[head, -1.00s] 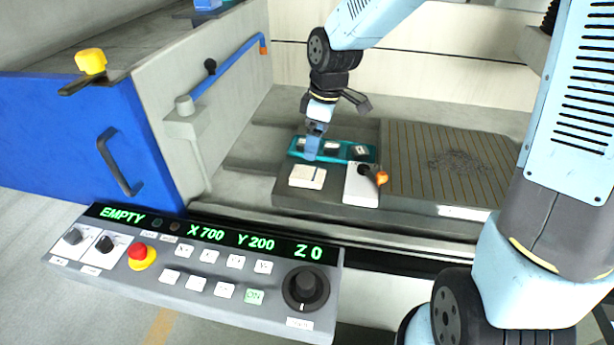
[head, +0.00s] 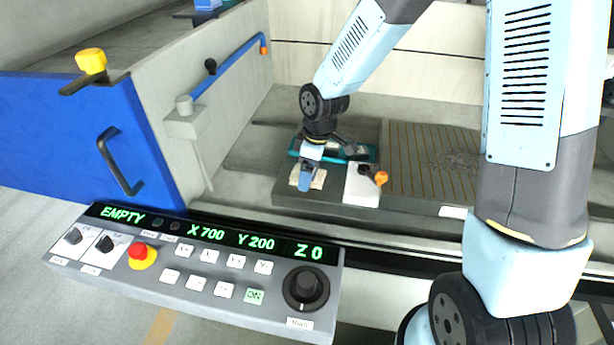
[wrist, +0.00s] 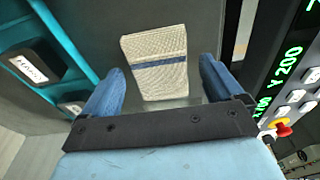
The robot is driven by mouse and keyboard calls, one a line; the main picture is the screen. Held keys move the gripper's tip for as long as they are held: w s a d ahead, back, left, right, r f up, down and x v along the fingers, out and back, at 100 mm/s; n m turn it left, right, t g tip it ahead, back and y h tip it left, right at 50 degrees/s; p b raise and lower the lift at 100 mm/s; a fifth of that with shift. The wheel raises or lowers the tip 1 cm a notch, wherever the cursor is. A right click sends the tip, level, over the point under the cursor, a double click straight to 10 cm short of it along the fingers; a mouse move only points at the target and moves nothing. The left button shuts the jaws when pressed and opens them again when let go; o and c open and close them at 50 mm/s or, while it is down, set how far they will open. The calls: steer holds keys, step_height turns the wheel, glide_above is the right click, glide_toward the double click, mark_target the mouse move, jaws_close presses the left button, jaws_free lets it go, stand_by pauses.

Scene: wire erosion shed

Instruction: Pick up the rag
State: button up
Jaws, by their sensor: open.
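The rag (wrist: 156,60) is a small cream woven cloth with a dark blue stripe, lying flat on a dark grey surface. In the head view the rag (head: 318,180) is partly hidden behind my gripper (head: 307,180). In the wrist view my gripper (wrist: 160,93) is open, with one blue finger to the left of the rag and one to the right. The rag's near end lies between the fingertips, with a gap on each side. I cannot tell the height of the fingertips above the surface.
A teal tray (head: 358,153) with dark labelled items lies just behind the rag. A white block (head: 358,190) with an orange knob stands to its right. A control panel (head: 215,262) runs along the front. A ribbed plate with dark debris (head: 430,165) lies further right.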

steer(key=shift+f, duration=0.25)
steer(key=shift+c, duration=0.2)
steer(key=c, duration=1.1)
